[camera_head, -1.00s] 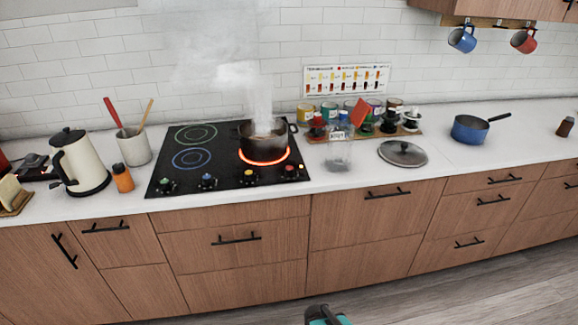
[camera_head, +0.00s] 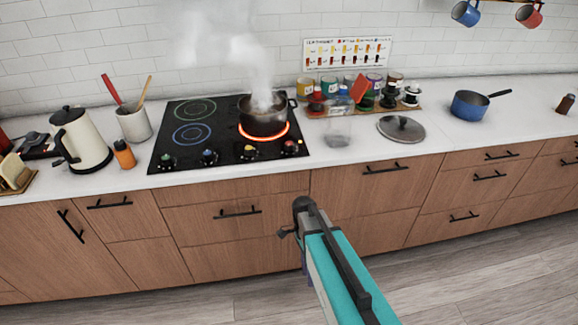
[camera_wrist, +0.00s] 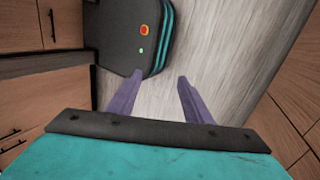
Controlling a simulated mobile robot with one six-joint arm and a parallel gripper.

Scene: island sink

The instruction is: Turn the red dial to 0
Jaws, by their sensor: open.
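The red dial (camera_head: 290,147) is at the right end of the row of dials on the front edge of the black cooktop (camera_head: 180,140). The setting it points to is too small to read. The burner behind it glows orange-red under a steaming pot (camera_head: 263,118). In the head view my arm is in front of the drawers, below and apart from the dial, and hides most of my gripper. In the wrist view my gripper (camera_wrist: 160,76) is open, with two purple fingers apart and nothing between them. The wrist view does not show the dial.
Green (camera_head: 168,161), blue (camera_head: 210,156) and yellow (camera_head: 249,151) dials sit left of the red one. A clear jar (camera_head: 338,133) and a lid (camera_head: 401,128) stand to the right. Drawer handles (camera_head: 238,213) stick out below the counter.

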